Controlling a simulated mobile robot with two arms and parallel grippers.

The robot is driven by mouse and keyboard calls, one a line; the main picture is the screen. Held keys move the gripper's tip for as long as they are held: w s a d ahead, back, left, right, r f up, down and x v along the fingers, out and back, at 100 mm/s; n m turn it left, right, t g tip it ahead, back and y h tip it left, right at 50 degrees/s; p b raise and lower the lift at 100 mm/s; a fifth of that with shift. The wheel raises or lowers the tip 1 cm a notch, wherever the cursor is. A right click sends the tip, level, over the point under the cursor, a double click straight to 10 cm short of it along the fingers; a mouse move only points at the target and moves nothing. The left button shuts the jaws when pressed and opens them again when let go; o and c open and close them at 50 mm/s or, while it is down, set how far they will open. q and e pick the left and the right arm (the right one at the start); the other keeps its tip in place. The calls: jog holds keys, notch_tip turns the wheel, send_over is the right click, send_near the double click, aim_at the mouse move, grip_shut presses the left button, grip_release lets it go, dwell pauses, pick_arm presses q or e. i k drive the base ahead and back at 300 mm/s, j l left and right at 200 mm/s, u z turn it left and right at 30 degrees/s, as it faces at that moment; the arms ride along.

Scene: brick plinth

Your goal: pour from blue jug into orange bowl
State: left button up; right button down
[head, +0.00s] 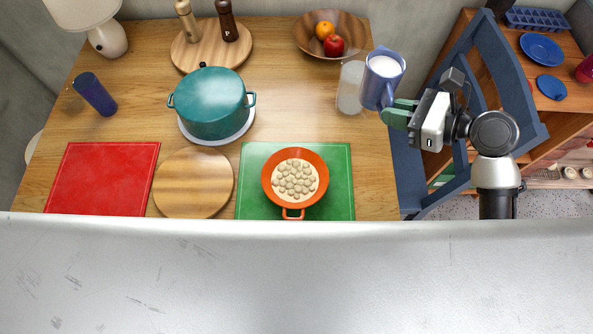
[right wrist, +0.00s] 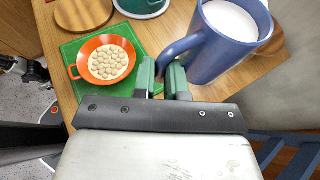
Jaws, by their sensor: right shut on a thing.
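The blue jug (head: 371,93) is held up near the table's right edge, roughly upright, with white contents in its mouth. It also shows in the right wrist view (right wrist: 213,60). My right gripper (head: 391,113) is shut on the jug's handle; its green fingers also show in the right wrist view (right wrist: 163,78). The orange bowl (head: 324,180) sits on the green board, left of and nearer than the jug, and holds many round beige pieces. It shows in the right wrist view too (right wrist: 82,62). My left gripper is in neither view.
A clear glass (head: 349,90) stands just left of the jug. A wooden fruit bowl (head: 308,42) is behind it. A teal pot (head: 211,105), round board (head: 193,184), red board (head: 100,180) and blue cup (head: 95,94) are further left. A blue chair (head: 425,180) stands at the right.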

aim_at(294, 177)
jog(key=k+l, duration=0.7)
jog(key=k, duration=0.25)
